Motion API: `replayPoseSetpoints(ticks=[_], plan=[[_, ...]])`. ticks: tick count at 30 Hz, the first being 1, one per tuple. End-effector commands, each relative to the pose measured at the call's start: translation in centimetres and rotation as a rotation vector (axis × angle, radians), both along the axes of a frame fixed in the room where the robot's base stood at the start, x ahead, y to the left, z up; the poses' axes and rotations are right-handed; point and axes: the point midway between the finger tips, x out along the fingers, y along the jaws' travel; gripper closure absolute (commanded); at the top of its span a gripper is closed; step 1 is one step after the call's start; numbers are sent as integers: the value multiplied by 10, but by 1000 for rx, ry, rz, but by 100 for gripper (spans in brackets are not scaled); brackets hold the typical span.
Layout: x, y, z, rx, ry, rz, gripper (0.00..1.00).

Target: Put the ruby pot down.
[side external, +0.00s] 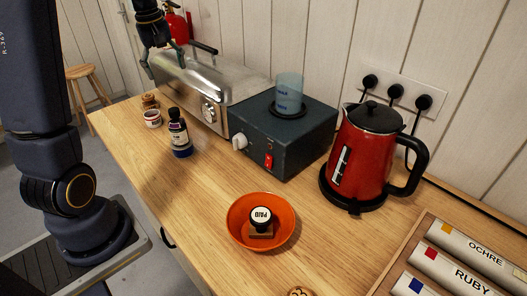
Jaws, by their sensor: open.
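My gripper (163,52) is at the top left, in front of and partly over the left end of a silver metal box. It is open and I see nothing between its fingers. A small white pot with a reddish label (152,118) stands upright on the wooden worktop below it, apart from the fingers. It may be the ruby pot, but its label is too small to read. A small brown object (150,101) is just behind it.
A dark bottle (178,130) stands right of the pot. The silver box (190,88) and a dark hotplate with a beaker (285,135) line the back. An orange bowl (240,237) holds a stamp; a red kettle (362,155) and labelled tubes (455,248) are right.

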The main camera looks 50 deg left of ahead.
Motion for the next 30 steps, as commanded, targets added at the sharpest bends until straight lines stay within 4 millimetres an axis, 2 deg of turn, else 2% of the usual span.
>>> replayPoseSetpoints(ticks=[1, 4, 6, 9, 12, 15, 18, 29, 30], plan=[[-1, -45, 20, 32, -37, -155, 19], [-17, -120, 41, 101, -98, -454, 19], [-37, -165, 47, 152, -141, -656, 19], [-69, -213, 45, 226, -192, -913, 19], [-96, -243, 37, 290, -234, -1108, 19], [-114, -258, 28, 333, -260, -1232, 19], [-122, -264, 24, 356, -273, -1291, 19], [-123, -265, 22, 360, -273, -1302, 19], [-123, -265, 22, 360, -273, -1303, 15]])
